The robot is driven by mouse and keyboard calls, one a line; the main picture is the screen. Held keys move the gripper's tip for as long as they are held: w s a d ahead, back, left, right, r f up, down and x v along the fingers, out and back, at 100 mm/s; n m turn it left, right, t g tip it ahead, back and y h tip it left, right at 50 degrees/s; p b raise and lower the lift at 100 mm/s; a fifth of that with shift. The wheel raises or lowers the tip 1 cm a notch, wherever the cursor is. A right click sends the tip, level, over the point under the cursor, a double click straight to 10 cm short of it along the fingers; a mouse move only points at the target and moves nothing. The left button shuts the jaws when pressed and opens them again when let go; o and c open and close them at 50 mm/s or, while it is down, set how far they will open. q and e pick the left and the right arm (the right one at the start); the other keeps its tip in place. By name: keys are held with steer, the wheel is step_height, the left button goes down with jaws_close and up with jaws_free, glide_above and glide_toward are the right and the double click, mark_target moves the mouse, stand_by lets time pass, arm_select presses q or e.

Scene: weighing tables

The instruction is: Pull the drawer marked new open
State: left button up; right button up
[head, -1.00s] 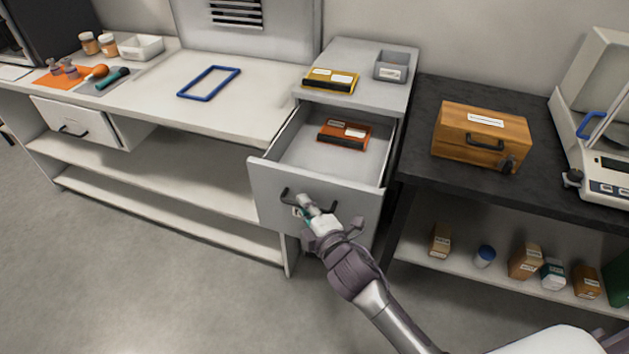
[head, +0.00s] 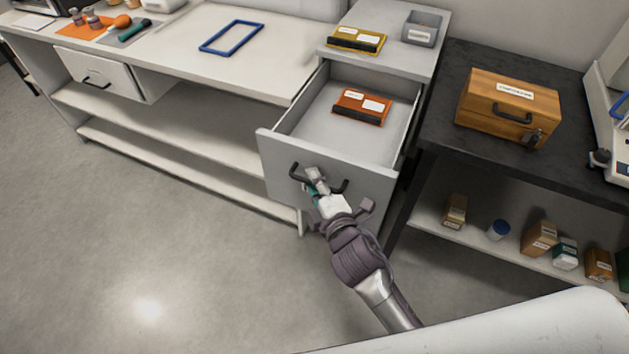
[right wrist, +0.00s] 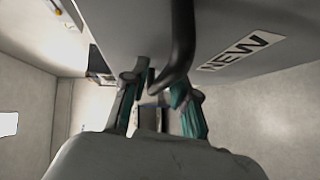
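The drawer marked new (head: 290,150) stands well out of the grey cabinet in the head view, its inside showing. Its label NEW (right wrist: 243,52) reads clearly on the front in the right wrist view. The dark bar handle (head: 341,187) crosses the drawer front; it also shows in the right wrist view (right wrist: 183,45). My right gripper (head: 314,180) is at the handle, and in the right wrist view its teal-lined fingers (right wrist: 160,92) are closed around the bar. Part of the grip is hidden. My left gripper is out of view.
An orange-brown box (head: 362,107) lies in the drawer. A yellow box (head: 356,39) and grey bin (head: 421,28) sit on the cabinet. A black table (head: 445,95) with a wooden case (head: 508,107) stands close at right. The floor (head: 180,260) in front is clear.

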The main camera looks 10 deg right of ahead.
steer(key=v, duration=1.2)
stand_by(0.5)
steer(key=s+d+f+m+g, duration=0.1)
steer(key=s+f+m+g, duration=0.1)
steer(key=f, duration=0.8)
steer(key=s+d+f+m+g+h, duration=0.1)
steer(key=s+f+m+g, duration=0.15)
steer(key=f, duration=0.75)
steer(key=s+d+f+m+g, duration=0.2)
steer(key=f, duration=0.9)
steer(key=s+d+f+m+g, duration=0.2)
steer(key=s+d+f+m, duration=0.1)
steer(key=s+f, duration=0.3)
steer(key=s+d+f+m+g+h, duration=0.1)
steer(key=s+d+f+m+g, duration=0.2)
steer(key=s+f, duration=0.4)
steer(key=s+d+f+m+g+h, duration=0.1)
steer(key=s+d+f+m+g, duration=0.1)
steer(key=s+f, duration=0.5)
steer(key=shift+s+d+m+g, duration=0.2)
steer(key=shift+s+m+g, duration=0.2)
steer(key=shift+s, duration=0.85)
steer(key=shift+s+d+m+g, duration=0.25)
steer(key=shift+s+m, duration=0.2)
steer(key=shift+s, duration=0.75)
